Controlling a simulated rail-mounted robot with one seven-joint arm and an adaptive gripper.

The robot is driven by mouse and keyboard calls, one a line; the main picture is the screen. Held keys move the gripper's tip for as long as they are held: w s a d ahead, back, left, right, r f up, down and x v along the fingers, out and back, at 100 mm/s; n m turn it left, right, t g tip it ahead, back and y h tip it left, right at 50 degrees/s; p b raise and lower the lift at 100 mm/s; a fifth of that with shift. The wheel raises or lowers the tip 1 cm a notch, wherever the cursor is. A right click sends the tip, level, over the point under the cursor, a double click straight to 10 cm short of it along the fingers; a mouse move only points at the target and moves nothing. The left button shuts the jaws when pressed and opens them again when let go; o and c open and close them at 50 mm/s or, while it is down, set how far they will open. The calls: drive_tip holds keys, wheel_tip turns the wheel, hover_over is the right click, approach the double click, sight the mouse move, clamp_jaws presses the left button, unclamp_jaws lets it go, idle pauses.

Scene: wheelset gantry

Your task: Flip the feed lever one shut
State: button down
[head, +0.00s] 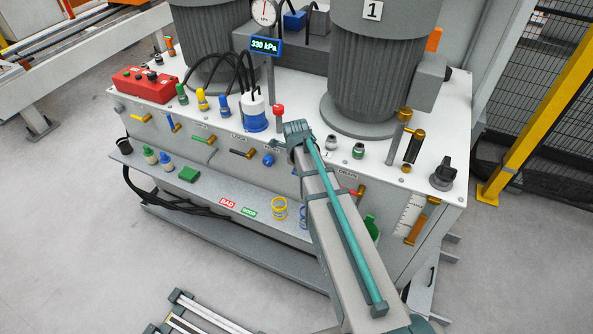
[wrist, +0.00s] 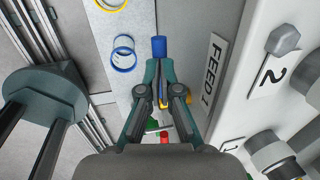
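In the wrist view a label reading FEED 1 (wrist: 213,72) is on the pale panel, just right of my gripper (wrist: 160,76). A lever with a blue handle (wrist: 159,47) lies beside it, its end sticking out past my fingertips. The fingers are drawn in close on both sides of the handle and appear shut on it. A yellow part (wrist: 163,99) shows between the fingers; the lever's pivot is largely hidden. In the head view my arm covers this part of the panel, so the lever cannot be made out clearly there.
Other levers, green (head: 204,139) and black (head: 242,153), line the front panel. A display (head: 264,46) reads 330 kPa. Valve knobs (wrist: 284,41) stand close on the right in the wrist view.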

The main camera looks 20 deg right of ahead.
drive_tip(key=shift+a+f, duration=0.1)
drive_tip(key=shift+f, duration=0.1)
wheel_tip(320, 180, up, 14)
drive_tip(key=s+a+n, duration=0.2)
drive_tip(key=n, duration=0.4)
drive_tip(key=s+a+f+n+g, duration=0.1)
drive_tip(key=s+f+n+g, duration=0.1)
drive_tip(key=s+f+n, duration=0.85)
drive_tip(key=s+a+f+n+g, duration=0.1)
drive_tip(key=s+f+n, duration=0.5)
drive_tip(key=f, duration=0.9)
drive_tip(key=s+f+n+g, duration=0.1)
drive_tip(key=s+f+g, duration=0.1)
drive_tip(key=s+f, duration=0.3)
drive_tip(key=s+f+n+g, duration=0.1)
drive_tip(key=s+f, duration=0.4)
drive_tip(key=s, duration=0.9)
drive_tip(key=s+a+f+n+g+y, duration=0.1)
drive_tip(key=s+f, duration=0.4)
drive_tip(key=s, duration=0.5)
drive_tip(key=shift+f+n+g+p, duration=0.25)
drive_tip(key=shift+n+g+p, duration=0.1)
drive_tip(key=shift+g, duration=0.55)
drive_tip(key=c, duration=1.9)
unclamp_jaws()
